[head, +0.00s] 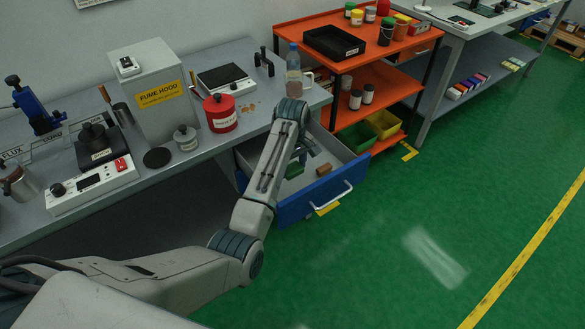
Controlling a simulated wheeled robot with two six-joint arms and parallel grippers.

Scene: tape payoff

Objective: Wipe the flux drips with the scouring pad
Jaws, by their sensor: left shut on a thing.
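My left arm reaches over the open drawer (277,203) under the bench. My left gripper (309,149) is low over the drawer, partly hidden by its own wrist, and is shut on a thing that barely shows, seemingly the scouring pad. A green piece (294,170) shows in the drawer beside my forearm. A brown block (323,170) lies in the drawer just below the gripper. Small brownish flux drips (246,108) mark the bench top right of the red pot (220,113). My right gripper is out of view.
The bench (50,215) also holds a fume hood box (150,95), a hot plate (226,79), a small jar (186,138), a bottle (293,70) and a mug (307,79). An orange shelf cart (375,85) stands right of the drawer. Green floor (400,215) is clear.

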